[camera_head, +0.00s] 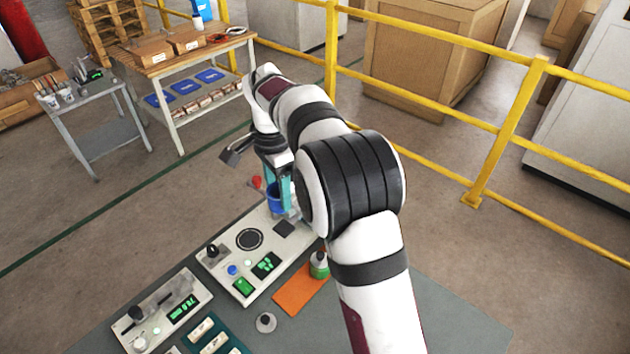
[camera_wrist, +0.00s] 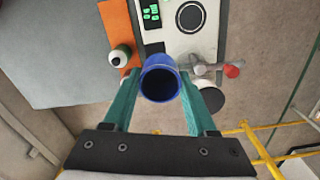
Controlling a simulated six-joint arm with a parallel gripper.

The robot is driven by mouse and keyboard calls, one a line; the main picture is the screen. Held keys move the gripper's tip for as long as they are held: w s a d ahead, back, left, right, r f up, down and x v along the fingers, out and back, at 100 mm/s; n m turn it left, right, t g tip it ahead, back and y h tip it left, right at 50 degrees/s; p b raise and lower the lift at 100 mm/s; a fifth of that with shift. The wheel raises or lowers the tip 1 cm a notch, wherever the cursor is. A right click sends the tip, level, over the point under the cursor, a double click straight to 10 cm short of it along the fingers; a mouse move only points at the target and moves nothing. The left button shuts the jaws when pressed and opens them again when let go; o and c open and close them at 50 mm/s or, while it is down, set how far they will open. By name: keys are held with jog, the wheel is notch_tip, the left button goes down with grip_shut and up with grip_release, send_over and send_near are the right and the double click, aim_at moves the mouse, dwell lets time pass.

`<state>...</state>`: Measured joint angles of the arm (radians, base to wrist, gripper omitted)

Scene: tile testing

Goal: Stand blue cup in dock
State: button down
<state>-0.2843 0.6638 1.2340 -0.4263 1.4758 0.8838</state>
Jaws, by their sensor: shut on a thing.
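A blue cup (camera_head: 273,201) is held between the teal fingers of my gripper (camera_head: 279,195), above the far end of a white control panel (camera_head: 219,262). In the wrist view the blue cup (camera_wrist: 160,82) sits between the fingertips of my gripper (camera_wrist: 161,92), its open mouth towards the camera. The cup's base and any gap beneath it are hidden. The panel bears a dark round ring (camera_head: 249,239) and a dark square pad (camera_head: 284,228). I cannot tell for sure which part is the dock.
A lever with a red knob (camera_wrist: 232,71) is close right of the cup in the wrist view. A second panel (camera_head: 163,310) is at the front left. Yellow railings (camera_head: 440,98) stand behind.

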jog(key=shift+w+a+f+m, duration=0.35)
jog(key=shift+a+f+m, duration=0.9)
jog(key=shift+f, duration=1.1)
jog(key=shift+w+a+f+m, duration=0.3)
jog(key=shift+a+f+m, duration=0.5)
jog(key=shift+a+f, duration=1.2)
jog(key=shift+w+a+f+m, duration=0.35)
jog(key=shift+a+f+m, duration=0.75)
jog(key=shift+f, duration=1.6)
jog(key=shift+f, duration=0.25)
jog(key=shift+c, duration=0.6)
grip_release()
jog(key=shift+o, duration=0.6)
notch_tip(320, 180, up, 6)
